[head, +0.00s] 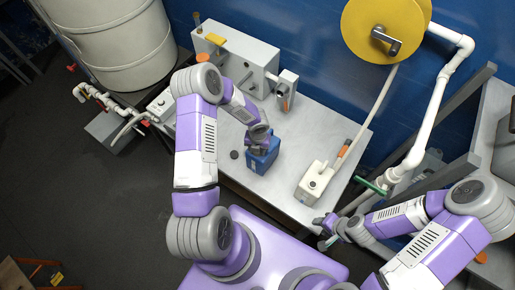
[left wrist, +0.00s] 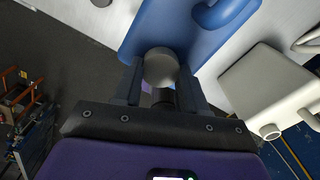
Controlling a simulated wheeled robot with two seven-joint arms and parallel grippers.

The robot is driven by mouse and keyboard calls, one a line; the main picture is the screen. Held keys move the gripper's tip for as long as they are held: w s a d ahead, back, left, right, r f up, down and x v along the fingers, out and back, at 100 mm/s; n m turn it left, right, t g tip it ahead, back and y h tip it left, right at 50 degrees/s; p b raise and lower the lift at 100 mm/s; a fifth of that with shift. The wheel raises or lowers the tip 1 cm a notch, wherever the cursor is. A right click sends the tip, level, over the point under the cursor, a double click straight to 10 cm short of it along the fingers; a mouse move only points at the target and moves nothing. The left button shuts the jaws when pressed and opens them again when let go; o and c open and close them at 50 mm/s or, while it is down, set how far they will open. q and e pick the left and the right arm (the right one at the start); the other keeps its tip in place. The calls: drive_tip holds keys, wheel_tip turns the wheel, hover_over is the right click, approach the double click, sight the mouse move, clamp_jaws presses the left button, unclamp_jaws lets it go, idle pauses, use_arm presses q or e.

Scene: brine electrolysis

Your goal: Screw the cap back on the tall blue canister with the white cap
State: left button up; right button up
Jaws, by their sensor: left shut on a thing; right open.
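The blue canister (head: 263,158) stands on the grey bench, with its top partly hidden by my left gripper (head: 260,138). In the left wrist view, the canister (left wrist: 165,28) and its looped handle (left wrist: 226,12) lie just beyond my fingers. My right gripper (head: 330,226) is open and empty, off the front right corner of the bench.
A white canister (head: 313,184) stands to the right on the bench; it also shows in the left wrist view (left wrist: 262,88). A small dark disc (head: 234,154) lies left of the blue canister. A grey machine (head: 235,62) stands behind. A yellow reel (head: 385,25) hangs at the back.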

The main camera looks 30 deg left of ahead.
use_arm(q)
drive_tip(key=m, duration=0.5)
drive_tip(key=shift+m, duration=0.3)
drive_tip(key=o, duration=1.2)
drive_tip(key=shift+o, duration=0.2)
drive_tip(key=shift+a+r, duration=0.1)
drive_tip(key=shift+r, duration=2.15)
